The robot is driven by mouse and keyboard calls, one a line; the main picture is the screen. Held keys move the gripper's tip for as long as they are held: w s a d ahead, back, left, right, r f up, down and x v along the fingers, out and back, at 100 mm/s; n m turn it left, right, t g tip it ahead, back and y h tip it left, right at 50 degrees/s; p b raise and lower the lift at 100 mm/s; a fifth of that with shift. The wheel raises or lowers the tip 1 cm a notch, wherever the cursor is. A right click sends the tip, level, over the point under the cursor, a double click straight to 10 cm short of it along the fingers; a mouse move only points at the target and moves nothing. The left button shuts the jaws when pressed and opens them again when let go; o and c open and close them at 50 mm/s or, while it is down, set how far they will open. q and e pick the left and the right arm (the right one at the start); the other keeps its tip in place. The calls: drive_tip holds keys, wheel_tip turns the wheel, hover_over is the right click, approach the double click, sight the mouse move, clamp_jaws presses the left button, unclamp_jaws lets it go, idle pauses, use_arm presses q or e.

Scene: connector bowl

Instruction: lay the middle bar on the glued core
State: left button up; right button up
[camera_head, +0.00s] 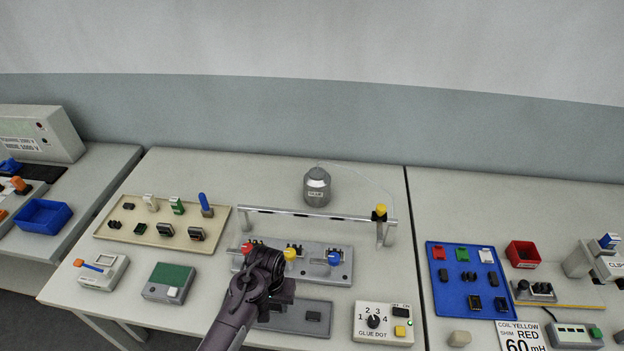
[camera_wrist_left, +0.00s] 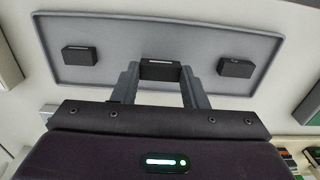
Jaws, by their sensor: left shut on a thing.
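My left gripper (camera_head: 274,292) reaches in over the left part of a grey tray (camera_head: 300,328) and hides much of it. In the left wrist view the gripper's two fingers are shut on the middle bar (camera_wrist_left: 160,71), a small black block with a light edge. I cannot tell whether the bar touches the tray. Two more black bars lie on the tray, one left (camera_wrist_left: 80,55) and one right (camera_wrist_left: 235,67). Behind the gripper stands a grey fixture (camera_head: 318,272) with red, yellow and blue knobs and dark parts. I cannot make out glue on a core there. My right gripper is out of view.
A horizontal rail (camera_head: 318,214) stands on posts behind the fixture, with a grey glue bottle (camera_head: 317,186) beyond it. A glue dot control box (camera_head: 384,323) stands right of the tray. A beige tray (camera_head: 160,226) of parts lies left.

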use_arm(q)
drive_tip(key=shift+f, duration=0.6)
